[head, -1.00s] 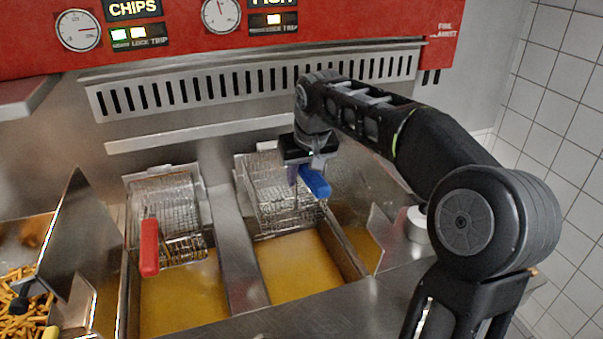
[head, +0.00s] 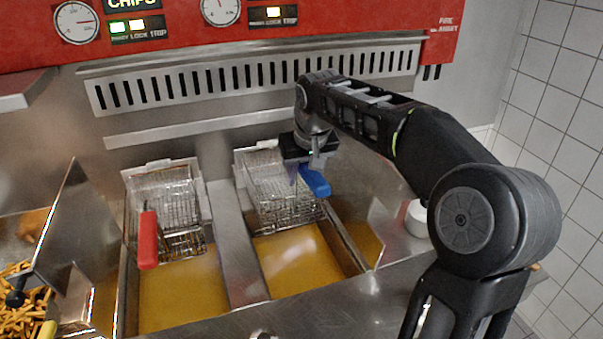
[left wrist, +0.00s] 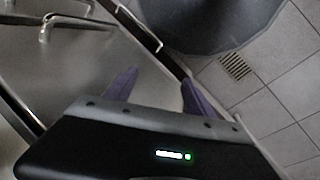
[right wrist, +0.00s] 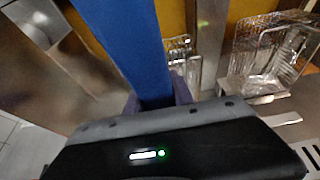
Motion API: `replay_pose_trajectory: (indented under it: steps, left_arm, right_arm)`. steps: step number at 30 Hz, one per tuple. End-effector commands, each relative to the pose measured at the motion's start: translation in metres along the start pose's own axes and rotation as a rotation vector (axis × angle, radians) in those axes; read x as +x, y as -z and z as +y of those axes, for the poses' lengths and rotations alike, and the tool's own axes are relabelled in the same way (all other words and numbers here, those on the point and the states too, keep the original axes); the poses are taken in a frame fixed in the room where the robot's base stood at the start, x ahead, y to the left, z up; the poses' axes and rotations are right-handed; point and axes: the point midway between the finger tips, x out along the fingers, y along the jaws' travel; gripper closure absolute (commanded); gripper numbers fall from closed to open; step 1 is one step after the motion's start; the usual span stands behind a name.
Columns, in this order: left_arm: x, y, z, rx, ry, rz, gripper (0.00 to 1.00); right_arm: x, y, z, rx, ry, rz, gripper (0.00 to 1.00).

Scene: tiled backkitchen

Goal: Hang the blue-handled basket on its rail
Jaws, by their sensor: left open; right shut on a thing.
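The blue-handled basket (head: 283,205) is a wire basket at the back of the right fryer well, above the golden oil. Its blue handle (head: 315,181) points toward the front right; it fills the upper middle of the right wrist view (right wrist: 127,45). My right gripper (head: 300,170) is shut on the blue handle. The rail (head: 262,146) behind this basket is partly hidden; I cannot tell whether the basket rests on it. My left gripper (left wrist: 155,88) is open and empty in the left wrist view, and out of the head view.
A red-handled basket (head: 165,200) sits at the back of the left well. A steel divider (head: 232,240) separates the wells. Chips (head: 22,300) lie in a bin at the far left. A slotted vent panel (head: 260,75) runs behind, and a white round container (head: 417,220) stands at right.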

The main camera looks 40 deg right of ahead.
Motion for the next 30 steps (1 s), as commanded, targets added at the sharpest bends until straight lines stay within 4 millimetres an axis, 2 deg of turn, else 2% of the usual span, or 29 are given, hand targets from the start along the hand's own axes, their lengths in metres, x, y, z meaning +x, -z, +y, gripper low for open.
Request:
replay_pose_trajectory:
  steps: [2,3,12,24,30]
  left_arm:
    - [0.0,0.0,0.0,0.0,0.0,0.0,0.37]
    - [0.0,0.0,0.0,0.0,0.0,0.0,0.37]
    - [0.0,0.0,0.0,0.0,0.0,0.0,0.37]
    - [-0.002,0.004,0.006,0.01,-0.015,0.016,0.37]
    - [0.003,0.004,0.004,0.01,-0.014,0.014,0.37]
  right_arm:
    - [0.001,-0.001,0.0,0.0,0.0,-0.005,1.0]
    - [0.001,-0.002,0.0,0.0,0.0,-0.006,0.7]
    - [0.001,-0.001,0.0,0.0,0.0,-0.005,0.46]
    - [0.0,-0.001,0.0,0.0,0.0,-0.005,0.46]
    - [-0.03,-0.001,0.0,0.001,0.0,-0.001,0.46]
